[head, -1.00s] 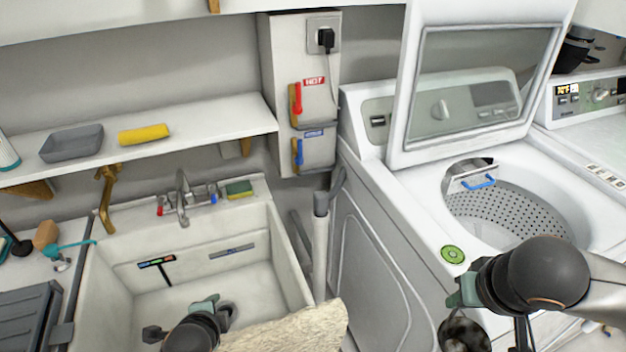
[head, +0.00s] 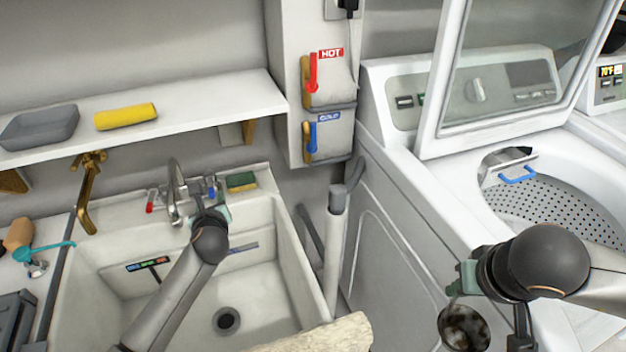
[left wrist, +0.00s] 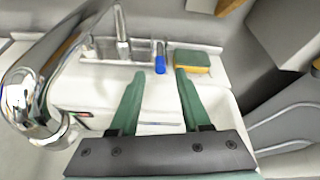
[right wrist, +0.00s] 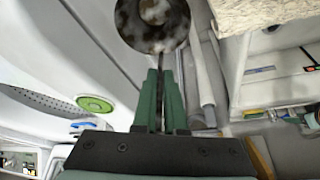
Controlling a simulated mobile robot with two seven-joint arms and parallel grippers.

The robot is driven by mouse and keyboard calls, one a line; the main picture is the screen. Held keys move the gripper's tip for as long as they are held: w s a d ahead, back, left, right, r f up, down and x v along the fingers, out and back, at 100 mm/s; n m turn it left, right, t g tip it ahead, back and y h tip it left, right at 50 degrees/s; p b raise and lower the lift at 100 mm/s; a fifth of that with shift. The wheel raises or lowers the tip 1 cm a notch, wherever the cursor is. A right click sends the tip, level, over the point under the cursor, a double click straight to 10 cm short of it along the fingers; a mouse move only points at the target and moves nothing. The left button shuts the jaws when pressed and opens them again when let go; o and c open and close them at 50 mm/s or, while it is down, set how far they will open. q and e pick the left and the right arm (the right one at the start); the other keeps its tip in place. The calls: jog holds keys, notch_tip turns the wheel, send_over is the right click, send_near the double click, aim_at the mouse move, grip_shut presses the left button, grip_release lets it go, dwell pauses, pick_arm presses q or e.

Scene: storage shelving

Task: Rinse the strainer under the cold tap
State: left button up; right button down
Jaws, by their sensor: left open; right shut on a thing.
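The strainer (head: 465,328), a small round mottled dark-grey bowl, hangs below my right gripper (head: 462,280) in front of the washer. In the right wrist view the strainer (right wrist: 150,24) is beyond the closed fingers (right wrist: 160,78), which grip it by a thin handle. The sink faucet has a chrome spout (head: 176,190) and a blue-marked cold tap handle (head: 211,187). My left gripper (head: 208,214) is open and empty, just in front of that handle. In the left wrist view the blue handle (left wrist: 160,57) lies ahead between the fingertips (left wrist: 160,75), apart from them.
The white sink basin (head: 284,262) is empty, with a dark drain (head: 227,321). A green-yellow sponge (head: 241,182) sits on the sink's back rim. HOT (head: 313,73) and COLD (head: 312,138) wall levers are above right. The open washer (head: 400,220) stands at the right. A beige item (head: 325,335) is at the front.

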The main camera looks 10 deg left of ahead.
aim_at(211, 195)
pick_arm(q)
jog(key=b+x, duration=0.2)
jog(key=x, duration=0.5)
jog(key=shift+w+a+f, duration=0.1)
jog(key=shift+w+f, duration=0.15)
jog(key=shift+w, duration=0.1)
pick_arm(e)
notch_tip(211, 195, down, 2)
jog(key=shift+f, duration=0.2)
pick_arm(q)
grip_shut()
dwell(0.8)
